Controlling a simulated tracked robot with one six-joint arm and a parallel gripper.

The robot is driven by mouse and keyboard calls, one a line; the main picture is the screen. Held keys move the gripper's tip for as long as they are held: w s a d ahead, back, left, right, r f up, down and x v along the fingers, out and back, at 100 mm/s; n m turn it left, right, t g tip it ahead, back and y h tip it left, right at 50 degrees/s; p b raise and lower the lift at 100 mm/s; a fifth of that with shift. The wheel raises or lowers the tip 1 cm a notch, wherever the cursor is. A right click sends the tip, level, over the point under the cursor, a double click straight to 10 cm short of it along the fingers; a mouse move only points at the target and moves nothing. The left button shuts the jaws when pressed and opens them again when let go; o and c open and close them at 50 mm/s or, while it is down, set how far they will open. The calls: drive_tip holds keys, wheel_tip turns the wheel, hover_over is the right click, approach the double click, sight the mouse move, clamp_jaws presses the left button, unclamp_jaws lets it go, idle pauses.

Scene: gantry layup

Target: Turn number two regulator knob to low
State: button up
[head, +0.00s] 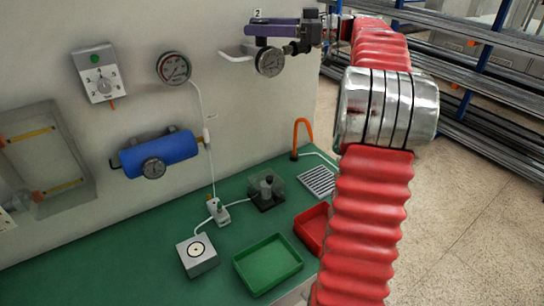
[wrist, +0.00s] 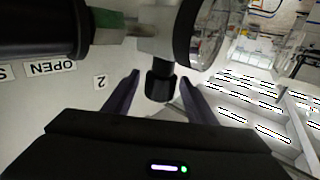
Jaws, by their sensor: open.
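The number two regulator has a black knob (wrist: 160,86), a pale metal body and a round gauge, seen close up in the wrist view. Its gauge (head: 270,62) shows in the head view below the "2" label. My gripper (wrist: 159,79) is open, with one dark finger on each side of the knob and a visible gap on both sides. Whether the fingertips reach fully around the knob is unclear. In the head view my gripper (head: 272,29) is in front of the regulator and hides its knob. No low marking is legible.
A blue tank (head: 160,152), a wall gauge (head: 173,68) and a dial box (head: 98,73) are on the wall to the left. Below are a green tray (head: 268,265) and a red tray (head: 313,228). Racks (head: 460,60) stand right; the floor there is clear.

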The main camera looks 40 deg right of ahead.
drive_tip(key=shift+a+m+t+h, duration=0.1)
drive_tip(key=shift+m+t+h, duration=1.35)
drive_tip(key=shift+h, duration=0.6)
drive_tip(key=shift+m+t+h, duration=1.15)
drive_tip(key=shift+m+h, duration=0.5)
drive_tip(key=shift+h, duration=0.4)
drive_tip(key=shift+m+t+h, duration=0.15)
drive_tip(key=shift+m+h, duration=1.1)
drive_tip(key=shift+h, duration=0.7)
drive_tip(key=shift+m+t+h, duration=0.15)
drive_tip(key=shift+m+h, duration=1.1)
drive_tip(key=shift+h, duration=0.7)
drive_tip(key=shift+m+h, duration=0.4)
drive_tip(key=shift+h, duration=0.2)
drive_tip(key=shift+s, duration=0.1)
